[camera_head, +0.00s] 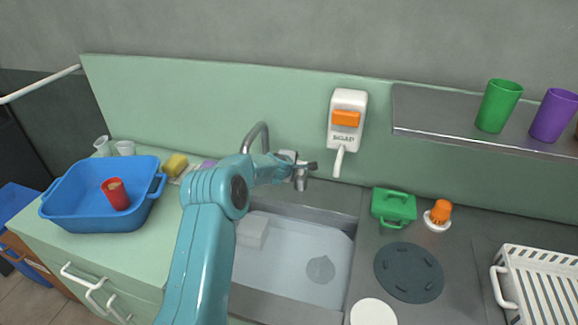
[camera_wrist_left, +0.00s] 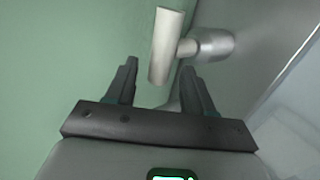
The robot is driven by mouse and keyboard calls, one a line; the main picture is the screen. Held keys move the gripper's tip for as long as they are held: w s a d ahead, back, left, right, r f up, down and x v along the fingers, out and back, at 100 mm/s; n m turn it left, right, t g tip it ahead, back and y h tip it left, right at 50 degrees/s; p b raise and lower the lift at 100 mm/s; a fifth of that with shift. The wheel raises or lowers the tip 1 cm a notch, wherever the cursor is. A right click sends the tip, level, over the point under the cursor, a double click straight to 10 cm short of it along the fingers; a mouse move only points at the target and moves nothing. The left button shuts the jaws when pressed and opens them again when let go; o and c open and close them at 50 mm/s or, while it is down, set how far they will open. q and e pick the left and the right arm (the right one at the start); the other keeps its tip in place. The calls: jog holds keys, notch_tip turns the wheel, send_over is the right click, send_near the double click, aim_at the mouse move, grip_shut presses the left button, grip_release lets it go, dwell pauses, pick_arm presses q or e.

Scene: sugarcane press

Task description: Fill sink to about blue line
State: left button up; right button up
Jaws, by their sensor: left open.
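The sink (camera_head: 345,262) is a grey basin in the counter; its pale bottom and a round grey drain piece (camera_head: 320,269) show. I cannot make out a blue line or tell the water level. The metal faucet (camera_head: 258,132) arches behind my left arm. My left gripper (camera_head: 304,167) is open at the faucet's metal lever (camera_head: 300,182). In the left wrist view the lever (camera_wrist_left: 164,45) stands just beyond and between the open fingers (camera_wrist_left: 158,72); I cannot tell whether they touch it. My right gripper is out of view.
A white soap dispenser (camera_head: 347,112) with an orange button hangs on the wall close right of the gripper. A blue tub (camera_head: 85,212) with a red cup (camera_head: 116,194) stands left. A green box (camera_head: 393,207) and a white rack (camera_head: 535,255) stand right.

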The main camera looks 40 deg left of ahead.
pick_arm(q)
jog(key=b+v, duration=0.3)
jog(key=v, duration=1.3)
jog(key=shift+d, duration=0.15)
jog(key=shift+s+f, duration=0.1)
jog(key=shift+s, duration=0.15)
